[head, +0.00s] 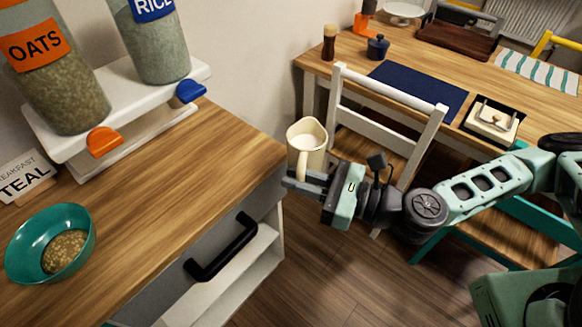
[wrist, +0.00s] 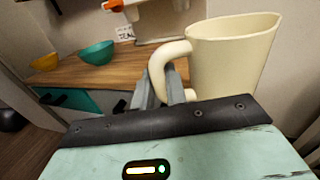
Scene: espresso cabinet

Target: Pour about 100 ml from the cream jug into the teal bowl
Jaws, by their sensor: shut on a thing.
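The cream jug (head: 310,138) is held by its handle in my gripper (head: 298,180), near the cabinet's right corner. It looks close to upright, and a pale liquid shows inside it in the head view. In the wrist view the jug (wrist: 236,60) stands out at the right, with my gripper (wrist: 162,98) closed on its handle. The teal bowl (head: 24,252) sits on the cabinet top at the far left, with oats in it. It also shows in the wrist view (wrist: 97,55). The jug is well to the right of the bowl.
A white dispenser stand (head: 130,90) holds the oats (head: 60,85) and rice (head: 155,45) containers at the back. An orange bowl (wrist: 44,62) shows in the wrist view. The wooden top between bowl and jug is clear. A chair (head: 385,95) stands behind the jug.

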